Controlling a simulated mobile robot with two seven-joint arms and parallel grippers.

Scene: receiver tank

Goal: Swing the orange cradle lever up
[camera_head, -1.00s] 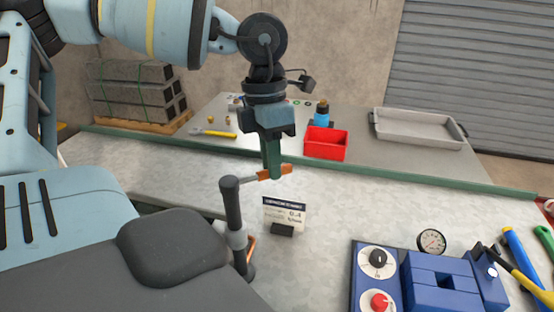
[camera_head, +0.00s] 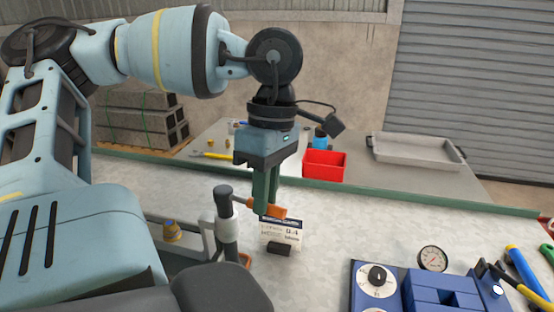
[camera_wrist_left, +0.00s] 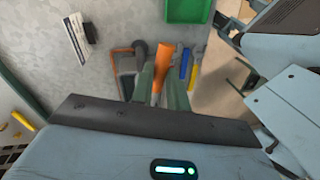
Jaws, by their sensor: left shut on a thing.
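The orange lever grip (camera_head: 276,211) sits at the end of a thin rod beside a grey and black upright post (camera_head: 228,225). My left gripper (camera_head: 266,206) points down, with its green fingers shut on the orange grip. In the left wrist view the orange lever (camera_wrist_left: 162,62) runs up between the fingers, next to the dark post end (camera_wrist_left: 139,50). The lower part of the cradle is partly hidden behind my own body in the head view. My right gripper is not in view.
A small printed card (camera_head: 281,231) stands just right of the lever. A red bin (camera_head: 324,166) and grey tray (camera_head: 416,150) are at the back. Blue equipment with a dial (camera_head: 376,275) and a gauge (camera_head: 432,258) stand at the front right.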

